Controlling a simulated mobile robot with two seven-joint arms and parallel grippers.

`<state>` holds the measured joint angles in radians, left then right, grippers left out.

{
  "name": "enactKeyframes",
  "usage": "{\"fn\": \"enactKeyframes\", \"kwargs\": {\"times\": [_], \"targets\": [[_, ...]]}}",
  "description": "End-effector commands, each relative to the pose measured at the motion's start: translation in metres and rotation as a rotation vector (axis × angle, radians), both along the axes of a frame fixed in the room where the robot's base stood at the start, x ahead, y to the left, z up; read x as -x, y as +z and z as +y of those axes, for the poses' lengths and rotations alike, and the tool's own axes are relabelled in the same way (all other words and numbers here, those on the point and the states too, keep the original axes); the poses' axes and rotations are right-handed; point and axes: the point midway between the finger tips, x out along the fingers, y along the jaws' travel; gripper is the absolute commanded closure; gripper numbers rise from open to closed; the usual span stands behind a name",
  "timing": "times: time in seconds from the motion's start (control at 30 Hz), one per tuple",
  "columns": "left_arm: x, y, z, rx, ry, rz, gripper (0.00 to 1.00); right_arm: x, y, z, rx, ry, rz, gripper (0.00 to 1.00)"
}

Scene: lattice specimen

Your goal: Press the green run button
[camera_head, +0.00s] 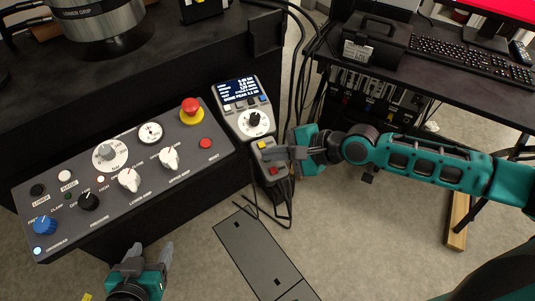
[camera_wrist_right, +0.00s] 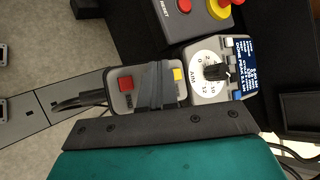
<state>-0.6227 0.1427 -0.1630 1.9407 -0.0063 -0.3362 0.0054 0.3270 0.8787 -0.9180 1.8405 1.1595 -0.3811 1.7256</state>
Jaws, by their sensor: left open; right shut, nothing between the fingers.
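A small grey button box (camera_head: 271,161) hangs below the display unit, with a yellow button (camera_head: 262,145) near its top and a red button (camera_head: 273,170) near its bottom. My right gripper (camera_head: 268,154) is shut and empty, its fingers lying across the box's middle between these buttons. The box also shows in the right wrist view (camera_wrist_right: 143,78), with the fingers (camera_wrist_right: 157,72) over its middle. No green run button shows; the fingers cover that middle strip. I cannot tell whether they touch the box. My left gripper (camera_head: 152,249) is open and empty below the large panel.
The large grey control panel (camera_head: 120,205) with knobs and a red mushroom button (camera_head: 190,106) lies to the left. The display unit (camera_head: 238,122) with a dial is just above the box. Cables hang around the box. A desk with a keyboard (camera_head: 470,58) stands at the right.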

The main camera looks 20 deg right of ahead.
Motion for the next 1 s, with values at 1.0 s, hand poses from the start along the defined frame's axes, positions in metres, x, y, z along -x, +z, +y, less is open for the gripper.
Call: {"fn": "enactKeyframes", "kwargs": {"times": [1.0], "targets": [[0.001, 0.052, 0.0, 0.0, 0.0, 0.002, 0.37, 0.009, 0.041, -0.003, 0.0, -0.001, 0.002, 1.0]]}}
